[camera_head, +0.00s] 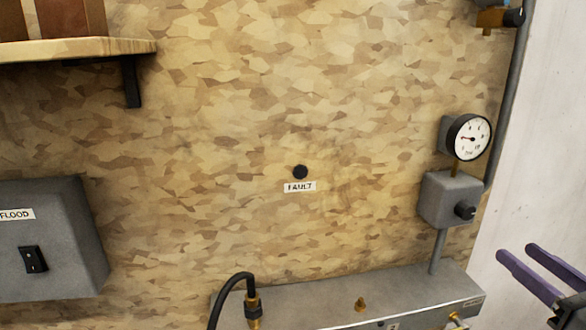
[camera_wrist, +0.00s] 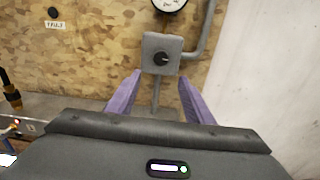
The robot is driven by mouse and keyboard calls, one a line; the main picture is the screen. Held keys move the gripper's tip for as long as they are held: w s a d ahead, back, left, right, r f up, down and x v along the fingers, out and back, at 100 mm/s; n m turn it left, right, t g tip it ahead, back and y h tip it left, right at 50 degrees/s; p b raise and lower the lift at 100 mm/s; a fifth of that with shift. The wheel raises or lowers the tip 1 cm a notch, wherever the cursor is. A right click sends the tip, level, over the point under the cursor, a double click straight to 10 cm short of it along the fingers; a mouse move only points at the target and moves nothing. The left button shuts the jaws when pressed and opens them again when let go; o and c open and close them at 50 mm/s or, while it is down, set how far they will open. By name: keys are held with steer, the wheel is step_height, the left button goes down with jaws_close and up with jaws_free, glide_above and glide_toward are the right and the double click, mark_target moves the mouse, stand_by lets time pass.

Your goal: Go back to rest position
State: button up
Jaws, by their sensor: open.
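My gripper (camera_head: 531,273) shows at the lower right edge of the head view, with its two purple fingers apart and nothing between them. In the wrist view my gripper (camera_wrist: 157,97) is open and empty. Beyond its fingers is a grey box with a black knob (camera_wrist: 161,58), apart from them as far as I can see. The same grey box (camera_head: 448,199) is at the right in the head view, up and left of the fingers.
A pressure gauge (camera_head: 468,138) sits above the grey box. A grey metal unit (camera_head: 330,300) with a black hose (camera_head: 229,290) runs along the bottom. A FLOOD switch box (camera_head: 45,240) is at left, and a shelf (camera_head: 80,48) at upper left. The FAULT label (camera_head: 300,187) is mid-board.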

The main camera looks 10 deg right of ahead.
steer(key=w+a+f+n+g+y, duration=0.2)
steer(key=a+f+n+g, duration=0.1)
steer(key=a+n, duration=0.3)
steer(key=w+a+f+n+g+y, duration=0.2)
steer(key=w+a+f+n+y, duration=0.1)
steer(key=a, duration=0.6)
steer(key=w+a+f+n+g+y, duration=0.2)
steer(key=a+f+n+g, duration=0.1)
steer(key=a+n, duration=0.3)
steer(key=s+a+f+n+g+h, duration=0.4)
steer(key=s+a+n+h, duration=0.3)
steer(key=n, duration=1.3)
steer(key=s+a, duration=0.2)
steer(key=a, duration=0.1)
steer(key=shift+a+n+h, duration=0.3)
steer(key=shift+a+n, duration=0.1)
steer(key=shift+d+f, duration=0.1)
stand_by(0.4)
